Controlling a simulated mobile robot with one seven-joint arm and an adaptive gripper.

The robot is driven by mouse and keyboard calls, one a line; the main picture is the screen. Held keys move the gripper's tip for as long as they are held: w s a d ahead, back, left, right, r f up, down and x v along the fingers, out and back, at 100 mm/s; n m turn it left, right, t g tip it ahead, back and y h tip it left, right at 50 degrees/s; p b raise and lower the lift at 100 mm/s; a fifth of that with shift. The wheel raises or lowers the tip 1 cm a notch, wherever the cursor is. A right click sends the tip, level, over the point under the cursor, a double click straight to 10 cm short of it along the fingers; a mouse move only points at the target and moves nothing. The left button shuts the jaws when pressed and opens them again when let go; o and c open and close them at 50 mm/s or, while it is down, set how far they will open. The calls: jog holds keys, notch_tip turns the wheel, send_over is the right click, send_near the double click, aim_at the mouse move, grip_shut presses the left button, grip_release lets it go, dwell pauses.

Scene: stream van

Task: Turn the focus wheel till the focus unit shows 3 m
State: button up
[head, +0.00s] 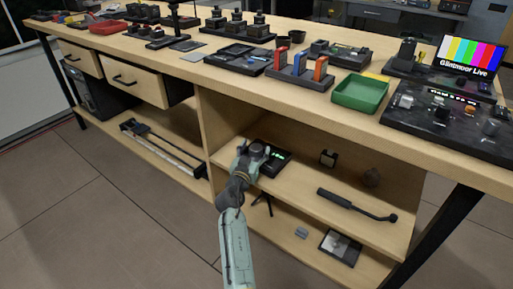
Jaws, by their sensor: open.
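The focus unit appears to be the dark box (278,164) with a small lit green display, on the upper shelf of the bench's open bay. The display's reading is too small to make out. My arm reaches up from the bottom of the head view, and my gripper (252,154) is at the left part of this box, overlapping it in the picture. My gripper is open. I cannot make out the focus wheel apart from my gripper, and I cannot tell whether the fingers are around it or touching it.
The wooden bench top (322,99) overhangs the shelf. A framed panel (340,247) lies on the lower shelf. Floor is clear in front.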

jog(key=shift+c, duration=0.4)
jog(key=c, duration=1.1)
jog(key=shift+f+b, duration=0.1)
jog(key=shift+b, duration=0.4)
